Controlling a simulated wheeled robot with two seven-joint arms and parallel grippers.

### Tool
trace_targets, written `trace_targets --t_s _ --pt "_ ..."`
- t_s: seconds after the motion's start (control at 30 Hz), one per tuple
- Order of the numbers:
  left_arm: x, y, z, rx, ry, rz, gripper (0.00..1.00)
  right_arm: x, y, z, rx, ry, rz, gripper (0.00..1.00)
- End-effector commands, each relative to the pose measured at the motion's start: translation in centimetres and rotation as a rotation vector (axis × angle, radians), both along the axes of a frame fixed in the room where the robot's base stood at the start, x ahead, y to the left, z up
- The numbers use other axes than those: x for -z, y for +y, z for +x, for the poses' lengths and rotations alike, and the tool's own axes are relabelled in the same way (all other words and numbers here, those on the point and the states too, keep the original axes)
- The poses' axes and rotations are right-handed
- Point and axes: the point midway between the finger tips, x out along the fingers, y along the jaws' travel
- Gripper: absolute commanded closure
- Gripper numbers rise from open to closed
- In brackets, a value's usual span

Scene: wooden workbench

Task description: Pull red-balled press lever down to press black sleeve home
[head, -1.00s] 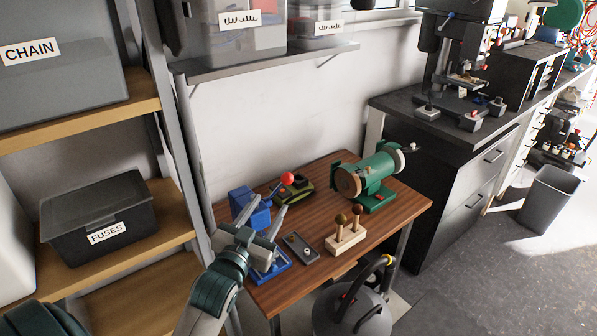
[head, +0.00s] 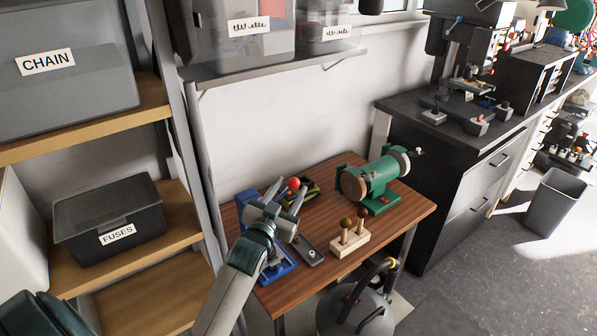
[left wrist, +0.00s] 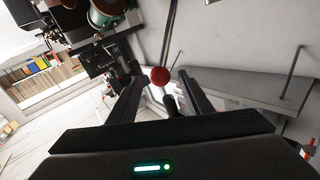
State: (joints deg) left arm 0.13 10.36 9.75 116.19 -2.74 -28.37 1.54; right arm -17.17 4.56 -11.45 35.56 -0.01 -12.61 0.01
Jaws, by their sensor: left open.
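The blue press (head: 282,270) stands at the left end of the wooden bench, its upper part mostly hidden behind my left gripper. The lever's red ball (head: 293,183) shows between the fingertips of my left gripper (head: 287,187). In the left wrist view the red ball (left wrist: 159,75) and its dark lever rod lie between the two spread fingers (left wrist: 160,78), with gaps at both sides. The left gripper is open and holds nothing. I cannot make out the black sleeve. My right gripper is not in view.
A grey plate with a button (head: 308,251), a wooden block with knobbed pegs (head: 348,243), a dark green-yellow item (head: 311,192) and a green bench grinder (head: 372,182) share the bench (head: 400,222). Shelving (head: 150,100) stands close at left. A grey canister (head: 355,305) stands in front.

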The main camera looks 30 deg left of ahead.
Motion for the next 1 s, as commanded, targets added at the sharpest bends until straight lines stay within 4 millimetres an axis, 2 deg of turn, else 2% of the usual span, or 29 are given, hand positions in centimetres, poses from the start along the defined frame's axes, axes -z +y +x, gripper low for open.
trace_targets --t_s 0.2,0.4,0.6,0.9,0.93,1.0 --pt "-0.3 0.8 3.7 -0.001 0.000 0.000 0.54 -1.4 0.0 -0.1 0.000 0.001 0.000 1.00" --pt "-0.1 1.3 6.1 -0.001 0.001 0.001 0.54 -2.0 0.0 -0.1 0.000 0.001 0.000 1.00" --pt "-0.1 1.4 7.1 0.000 -0.001 0.001 0.54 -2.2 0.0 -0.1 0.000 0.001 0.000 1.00" --pt "0.0 1.4 7.2 0.000 0.000 0.000 0.54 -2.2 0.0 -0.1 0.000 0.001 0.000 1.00" --pt "0.0 1.4 7.2 0.000 0.000 0.000 0.57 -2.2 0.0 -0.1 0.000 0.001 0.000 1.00" --pt "0.0 1.4 7.2 0.000 0.000 0.000 0.73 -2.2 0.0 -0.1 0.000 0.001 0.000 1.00"
